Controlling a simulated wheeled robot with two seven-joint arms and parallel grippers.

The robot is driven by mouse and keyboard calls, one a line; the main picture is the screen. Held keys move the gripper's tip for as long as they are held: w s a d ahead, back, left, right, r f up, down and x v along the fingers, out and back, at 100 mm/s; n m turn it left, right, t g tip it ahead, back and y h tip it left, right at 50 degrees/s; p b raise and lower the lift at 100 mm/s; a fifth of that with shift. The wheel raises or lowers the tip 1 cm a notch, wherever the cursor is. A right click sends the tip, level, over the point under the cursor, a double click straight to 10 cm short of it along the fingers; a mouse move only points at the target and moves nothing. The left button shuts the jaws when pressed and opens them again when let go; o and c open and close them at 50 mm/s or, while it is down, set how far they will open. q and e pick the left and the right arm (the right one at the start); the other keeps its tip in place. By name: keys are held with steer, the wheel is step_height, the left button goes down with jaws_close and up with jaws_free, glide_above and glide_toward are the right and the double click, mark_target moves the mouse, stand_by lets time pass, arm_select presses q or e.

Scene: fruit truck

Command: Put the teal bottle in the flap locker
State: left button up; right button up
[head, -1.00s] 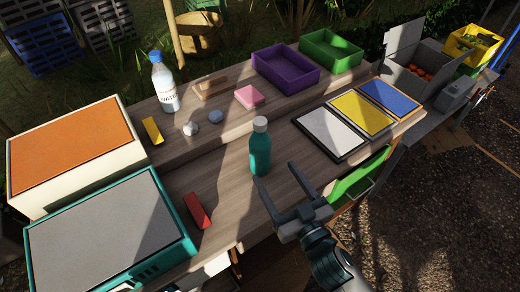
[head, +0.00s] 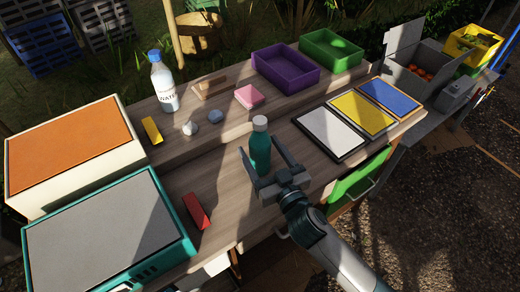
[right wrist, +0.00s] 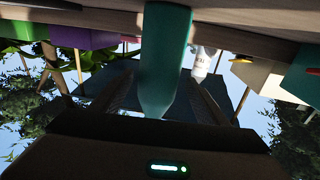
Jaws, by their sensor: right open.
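The teal bottle (head: 261,158) with a white cap stands upright on the wooden table's lower level. My right gripper (head: 257,145) is open, with one finger on each side of the bottle. In the right wrist view, the picture is upside down and the bottle (right wrist: 163,65) hangs between the two fingers (right wrist: 165,100). I cannot tell whether either finger touches it. Two boxes stand at the left: a teal one with a grey top (head: 105,232) and a cream one with an orange top (head: 70,150). No open flap shows, and I cannot tell which is the flap locker. My left gripper is out of view.
A red block (head: 196,211) lies between the bottle and the teal box. A water bottle (head: 163,82), a yellow block (head: 152,131) and a pink block (head: 250,96) are on the raised back level. Purple (head: 285,68) and green (head: 330,50) trays stand behind. Coloured panels (head: 360,112) lie at right.

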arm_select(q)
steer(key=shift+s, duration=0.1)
arm_select(e)
steer(key=shift+w+a+r, duration=0.1)
steer(key=shift+w+a, duration=0.1)
steer(key=shift+w, duration=0.3)
steer(key=x, duration=0.2)
steer(key=shift+w+r, duration=0.1)
steer(key=shift+w, duration=0.3)
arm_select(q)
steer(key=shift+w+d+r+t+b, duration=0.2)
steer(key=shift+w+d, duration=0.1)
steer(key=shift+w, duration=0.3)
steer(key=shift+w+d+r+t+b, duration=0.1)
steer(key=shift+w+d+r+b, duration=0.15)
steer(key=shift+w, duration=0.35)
arm_select(e)
steer(key=shift+w+a, duration=0.35)
steer(key=shift+w, duration=0.25)
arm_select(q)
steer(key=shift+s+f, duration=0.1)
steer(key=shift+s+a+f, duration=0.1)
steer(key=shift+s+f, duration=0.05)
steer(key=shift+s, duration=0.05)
arm_select(e)
steer(key=c, duration=1.1)
